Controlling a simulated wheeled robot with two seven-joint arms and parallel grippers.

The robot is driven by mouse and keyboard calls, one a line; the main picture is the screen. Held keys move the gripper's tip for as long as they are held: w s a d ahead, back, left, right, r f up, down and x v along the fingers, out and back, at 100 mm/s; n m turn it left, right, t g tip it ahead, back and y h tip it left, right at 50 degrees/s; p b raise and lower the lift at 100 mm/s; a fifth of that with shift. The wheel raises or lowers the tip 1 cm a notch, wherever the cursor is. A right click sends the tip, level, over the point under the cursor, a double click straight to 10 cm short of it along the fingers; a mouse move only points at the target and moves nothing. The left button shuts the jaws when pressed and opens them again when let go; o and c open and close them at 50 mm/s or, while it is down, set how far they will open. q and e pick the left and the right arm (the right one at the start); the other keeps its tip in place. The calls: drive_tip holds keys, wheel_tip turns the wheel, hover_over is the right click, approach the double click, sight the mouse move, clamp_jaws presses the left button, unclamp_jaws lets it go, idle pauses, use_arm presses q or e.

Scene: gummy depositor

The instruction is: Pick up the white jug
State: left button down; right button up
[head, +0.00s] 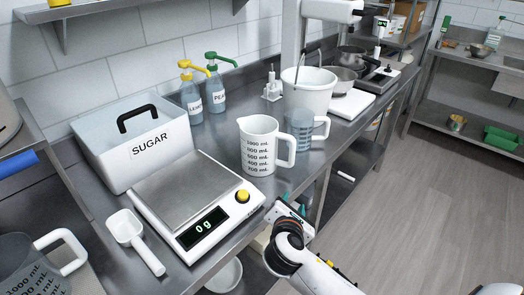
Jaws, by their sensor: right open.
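The white jug (257,146) stands upright on the steel counter, in the middle of the head view. It has black mL marks, and its handle (287,150) faces right. My right gripper (284,208) is at the counter's front edge, below and a little right of the jug, and apart from it. It is open with nothing seen in it; its fingers are small and partly hidden in this view. My left gripper is not in view.
A translucent jug (299,127) stands close behind the white jug's handle. A scale (185,190) reading 0 g is on the left, with a white scoop (128,232) beside it. A white bucket (309,91) and pump bottles (191,103) stand behind.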

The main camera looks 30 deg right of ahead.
sight(292, 148)
drive_tip(key=w+d+r+n+t+h, duration=0.1)
drive_tip(key=w+r+n, duration=0.1)
drive_tip(key=w, duration=0.1)
drive_tip(key=w+d+r+n+t+h, duration=0.1)
drive_tip(key=w+d+r+n, duration=0.1)
drive_tip(key=w+r, duration=0.1)
drive_tip(key=w+d+r+n+t+h, duration=0.1)
drive_tip(key=w+d+r+n, duration=0.1)
drive_tip(key=w+r, duration=0.1)
drive_tip(key=shift+w+n+p, duration=0.3)
drive_tip(key=shift+w+p, duration=0.1)
drive_tip(key=shift+w, duration=0.05)
drive_tip(key=x, duration=0.5)
drive_tip(key=shift+w+d+f+p, duration=0.1)
drive_tip(key=shift+w+f+p, duration=0.05)
drive_tip(key=shift+w+p, duration=0.2)
drive_tip(key=shift+s, duration=0.1)
clamp_jaws()
